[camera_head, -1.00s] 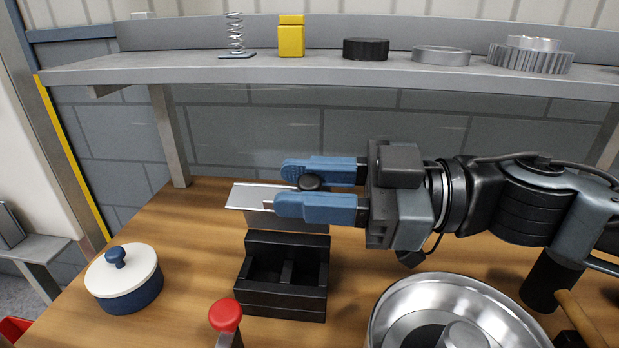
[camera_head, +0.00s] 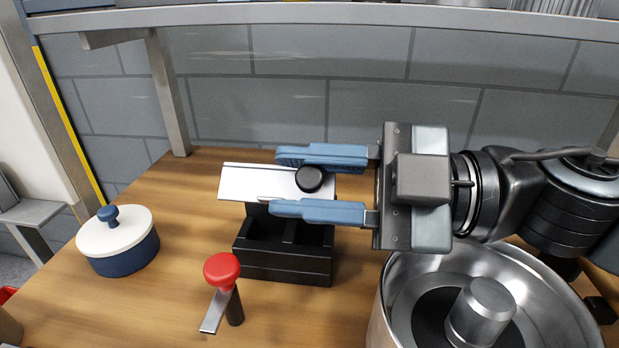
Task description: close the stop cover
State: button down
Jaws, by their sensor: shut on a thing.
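A silver plate-like cover (camera_head: 243,183) with a round black knob (camera_head: 310,178) is at the back edge of a black box (camera_head: 285,268). The cover overlaps the box's rear wall in the picture; the box's front compartments show uncovered, with a divider between them. I cannot tell whether the cover touches the box. My gripper (camera_head: 282,182) reaches in from the right, its two blue fingers on either side of the knob, shut on it. The fingers hide part of the cover.
A red-topped lever (camera_head: 222,270) stands just in front of the box. A white-lidded blue pot (camera_head: 118,242) is at the left. A large metal bowl (camera_head: 400,290) with a cylinder inside is at the right front. A shelf (camera_head: 300,15) runs above.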

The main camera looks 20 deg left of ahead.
jog(key=shift+w, duration=0.2)
jog(key=c, duration=1)
grip_release()
jog(key=shift+s, duration=0.1)
jog(key=shift+d, duration=0.1)
jog(key=v, duration=0.7)
jog(key=shift+d, duration=0.3)
